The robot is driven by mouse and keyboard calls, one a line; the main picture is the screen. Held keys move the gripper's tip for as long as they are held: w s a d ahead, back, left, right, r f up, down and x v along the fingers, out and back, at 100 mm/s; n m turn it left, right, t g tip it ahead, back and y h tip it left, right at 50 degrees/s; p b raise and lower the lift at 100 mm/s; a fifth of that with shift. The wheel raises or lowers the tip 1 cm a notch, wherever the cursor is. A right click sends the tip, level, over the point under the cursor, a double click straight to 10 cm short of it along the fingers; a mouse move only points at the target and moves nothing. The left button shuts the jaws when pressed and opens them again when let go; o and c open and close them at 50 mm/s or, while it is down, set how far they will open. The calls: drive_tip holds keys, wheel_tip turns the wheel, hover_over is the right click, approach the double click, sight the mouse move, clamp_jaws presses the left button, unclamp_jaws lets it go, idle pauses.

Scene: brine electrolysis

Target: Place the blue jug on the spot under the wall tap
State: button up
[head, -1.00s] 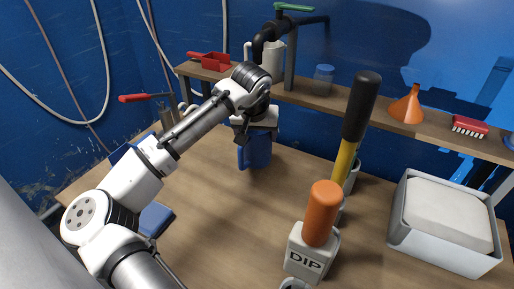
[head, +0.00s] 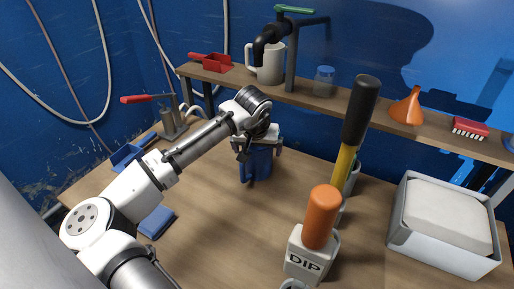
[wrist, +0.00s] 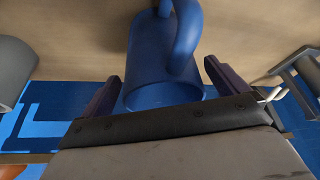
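The blue jug (head: 257,166) is in the middle back of the table, below the shelf. My gripper (head: 257,142) is at its upper part from above. The black wall tap (head: 270,38) with a green lever hangs above the shelf (head: 330,102). A white jug (head: 271,68) stands under its spout.
A yellow-black handled tool (head: 350,135) and a DIP container with an orange handle (head: 306,257) stand right of the jug. A grey bin (head: 420,245) is far right. A red scoop (head: 214,63), jar (head: 324,82) and funnel (head: 407,107) are on the shelf. The table's centre is clear.

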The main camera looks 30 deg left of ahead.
drive_tip(key=b+v, duration=0.2)
drive_tip(key=v, duration=1)
drive_tip(key=shift+r, duration=0.15)
